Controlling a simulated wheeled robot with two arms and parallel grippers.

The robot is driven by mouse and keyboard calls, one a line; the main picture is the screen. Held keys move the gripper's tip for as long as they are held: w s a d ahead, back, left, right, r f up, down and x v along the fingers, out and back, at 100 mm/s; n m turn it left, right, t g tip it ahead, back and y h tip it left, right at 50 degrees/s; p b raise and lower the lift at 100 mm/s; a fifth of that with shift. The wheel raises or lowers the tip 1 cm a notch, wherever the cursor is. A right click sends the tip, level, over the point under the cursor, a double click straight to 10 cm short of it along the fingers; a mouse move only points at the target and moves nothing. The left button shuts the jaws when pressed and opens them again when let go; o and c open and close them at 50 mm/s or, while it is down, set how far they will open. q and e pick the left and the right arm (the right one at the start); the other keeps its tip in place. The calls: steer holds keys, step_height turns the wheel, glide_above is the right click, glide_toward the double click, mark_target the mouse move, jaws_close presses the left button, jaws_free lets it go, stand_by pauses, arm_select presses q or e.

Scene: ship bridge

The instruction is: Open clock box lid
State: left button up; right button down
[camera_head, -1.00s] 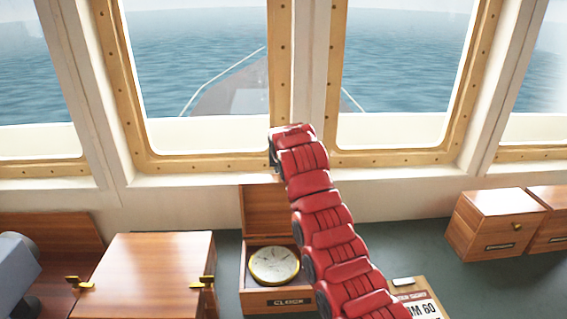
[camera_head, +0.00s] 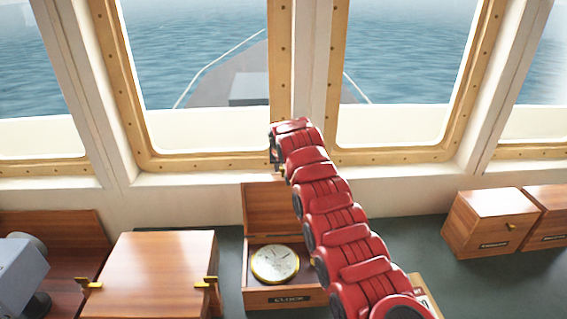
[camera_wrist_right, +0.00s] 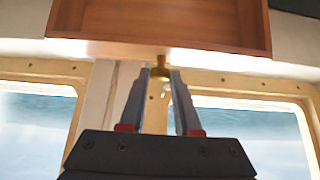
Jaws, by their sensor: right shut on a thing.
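The wooden clock box (camera_head: 290,297) sits on the dark counter with its lid (camera_head: 268,207) raised at the back. The round clock (camera_head: 275,263) with a pale dial and brass rim shows inside it. In the right wrist view, the lid's panel (camera_wrist_right: 165,20) is above, and the gripper (camera_wrist_right: 157,77) is shut on the small brass knob (camera_wrist_right: 160,68) at the lid's edge. My left gripper is not in view.
A closed wooden box (camera_head: 155,270) with brass catches stands left of the clock box. More wooden boxes (camera_head: 488,222) stand at the right. A grey device (camera_head: 22,272) is at the lower left. Windows rise behind.

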steer(key=shift+w+r+p, duration=0.35)
steer(key=shift+r+p, duration=0.05)
steer(key=shift+r, duration=0.2)
stand_by(0.3)
steer(key=c, duration=0.9)
jaws_free()
steer(key=shift+o, duration=1.2)
steer(key=shift+f, duration=0.15)
steer(key=shift+o, duration=0.2)
steer(key=shift+f, duration=0.25)
